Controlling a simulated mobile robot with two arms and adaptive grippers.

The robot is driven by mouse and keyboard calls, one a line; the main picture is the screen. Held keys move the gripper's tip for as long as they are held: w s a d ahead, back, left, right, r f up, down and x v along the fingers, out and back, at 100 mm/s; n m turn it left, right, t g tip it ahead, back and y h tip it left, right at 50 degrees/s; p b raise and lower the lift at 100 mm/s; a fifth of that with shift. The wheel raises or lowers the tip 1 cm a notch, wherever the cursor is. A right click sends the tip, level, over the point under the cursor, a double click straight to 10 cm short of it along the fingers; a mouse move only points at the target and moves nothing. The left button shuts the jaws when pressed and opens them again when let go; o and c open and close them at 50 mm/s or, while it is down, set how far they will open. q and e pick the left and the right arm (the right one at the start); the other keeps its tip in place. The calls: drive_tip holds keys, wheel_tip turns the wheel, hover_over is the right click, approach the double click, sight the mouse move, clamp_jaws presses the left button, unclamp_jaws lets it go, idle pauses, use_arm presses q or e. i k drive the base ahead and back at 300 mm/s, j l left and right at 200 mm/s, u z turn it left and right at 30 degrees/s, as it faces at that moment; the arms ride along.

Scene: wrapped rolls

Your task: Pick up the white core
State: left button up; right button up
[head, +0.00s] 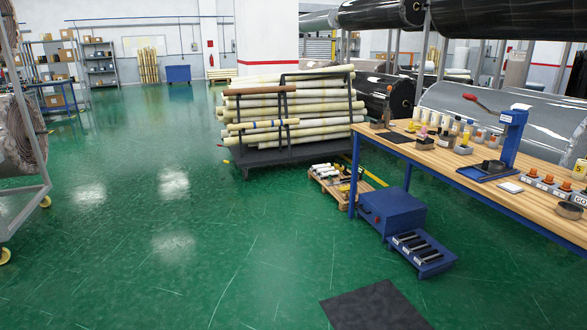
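Neither of my grippers is in the head view. A dark cart (290,155) in the middle distance carries a stack of long cream and pale yellow cores (300,104); one near the front has blue bands. Several short white cylinders (323,168) lie on a small wooden pallet (338,192) on the floor, with dark and yellow items among them. I cannot tell which of these pale pieces is the white core.
A wooden workbench (430,158) with blue legs stands at the right, crowded with bottles, tubs and a blue lever press (503,150). A blue box (391,210), a blue tray (422,254) and a dark mat (374,308) are on the floor. Green floor (190,240) is clear at centre-left.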

sight(336, 172)
drive_tip(key=i+j+u, duration=0.15)
drive_tip(key=i+u, duration=0.2)
drive_tip(key=i, duration=0.6)
drive_tip(key=i+l+u, duration=0.1)
drive_tip(key=i+u, duration=0.25)
drive_tip(key=i, duration=0.6)
drive_tip(key=i+z, duration=0.25)
drive_tip(key=i, duration=0.25)
drive_tip(key=i+z, duration=0.2)
drive_tip(key=i, duration=0.25)
drive_tip(key=i+j+z, duration=0.1)
drive_tip(key=i+z, duration=0.15)
drive_tip(key=i, duration=0.25)
drive_tip(key=i+j+z, duration=0.25)
drive_tip(key=i, duration=0.2)
drive_tip(key=i+l+z, duration=0.1)
drive_tip(key=i+l, duration=0.15)
drive_tip(key=i, duration=0.95)
drive_tip(key=i+l+z, duration=0.1)
drive_tip(key=i, duration=1.15)
drive_tip(key=i+j+z, duration=0.1)
drive_tip(key=i, duration=0.4)
drive_tip(key=i+j, duration=0.1)
drive_tip(key=i, duration=0.4)
drive_tip(key=i+j+z, duration=0.15)
drive_tip(key=i, duration=0.35)
drive_tip(key=i+j+z, duration=0.1)
drive_tip(key=i, duration=0.35)
